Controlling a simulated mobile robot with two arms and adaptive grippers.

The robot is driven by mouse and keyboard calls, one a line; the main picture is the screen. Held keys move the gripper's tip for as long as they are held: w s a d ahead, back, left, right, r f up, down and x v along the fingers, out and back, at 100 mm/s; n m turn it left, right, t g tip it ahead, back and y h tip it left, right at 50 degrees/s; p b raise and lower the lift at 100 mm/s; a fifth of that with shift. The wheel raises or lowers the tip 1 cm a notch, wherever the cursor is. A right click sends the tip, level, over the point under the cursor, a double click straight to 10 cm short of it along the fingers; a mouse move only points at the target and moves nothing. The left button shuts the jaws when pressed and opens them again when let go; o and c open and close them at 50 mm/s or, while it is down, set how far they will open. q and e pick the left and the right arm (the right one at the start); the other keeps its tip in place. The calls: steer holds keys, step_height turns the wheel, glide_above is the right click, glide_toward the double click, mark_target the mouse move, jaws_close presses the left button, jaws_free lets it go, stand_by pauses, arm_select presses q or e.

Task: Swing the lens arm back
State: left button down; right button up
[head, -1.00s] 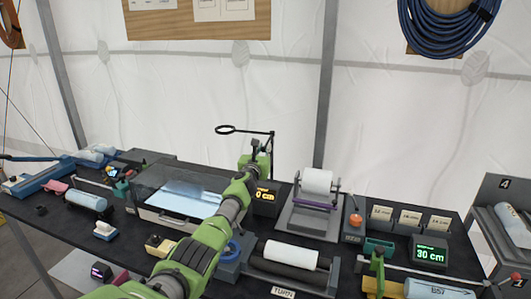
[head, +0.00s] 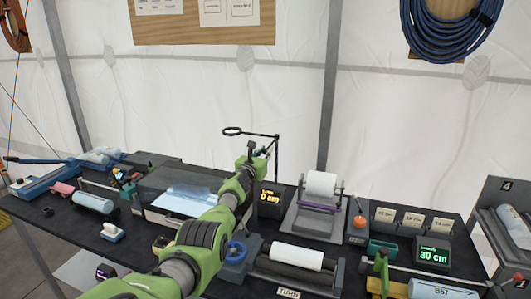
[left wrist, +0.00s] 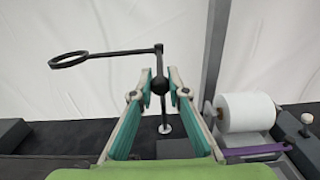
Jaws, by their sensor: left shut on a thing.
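The lens arm is a thin black bar with an open lens ring (head: 232,131) at its left end, on an upright post (head: 277,150) at the back of the table. In the left wrist view the ring (left wrist: 69,59) is at the left and the bar (left wrist: 115,51) runs right to the post's top. A round black knob (left wrist: 160,83) hangs below that end. My left gripper (head: 264,151) is at this knob, its two fingers (left wrist: 160,88) shut on it from both sides. The post's foot shows between the fingers. My right gripper is not in view.
A clear-topped tray (head: 187,195) lies left of my left arm. A long roller (head: 295,257) lies in front. The white tent wall is behind.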

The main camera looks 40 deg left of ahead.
arm_select(q)
steer(key=shift+a+r, duration=0.1)
steer(key=shift+r, duration=0.1)
steer(key=c, duration=2)
jaws_free()
steer(key=shift+o, duration=0.2)
steer(key=shift+w+a+f, duration=0.1)
steer(key=shift+f, duration=0.1)
steer(key=shift+d, duration=0.25)
